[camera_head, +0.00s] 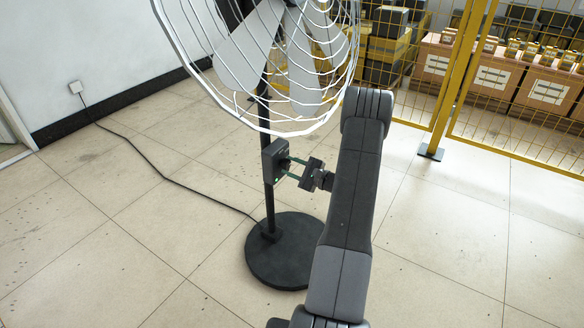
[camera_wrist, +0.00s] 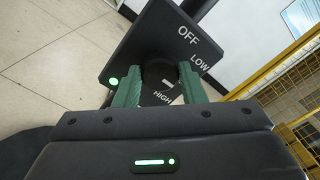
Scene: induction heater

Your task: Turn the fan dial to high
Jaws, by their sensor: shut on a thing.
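The pedestal fan (camera_head: 268,100) stands in the middle of the head view, with a black control box (camera_head: 273,161) on its pole. In the wrist view the box (camera_wrist: 125,50) carries the labels OFF, LOW and HIGH and a lit green light at its left edge. The round black dial (camera_wrist: 158,68) sits on the box face, partly hidden between my fingers. A short white mark shows near the HIGH label. My gripper (camera_wrist: 158,80) has its green fingers on both sides of the dial, shut on it. In the head view my gripper (camera_head: 288,167) meets the box from the right.
The fan's round black base (camera_head: 285,255) rests on the tiled floor. A black cable (camera_head: 160,175) runs from the base to a wall socket (camera_head: 76,88). A yellow mesh fence (camera_head: 450,85) stands at the right, with boxes (camera_head: 475,75) behind it. Open floor lies around the fan.

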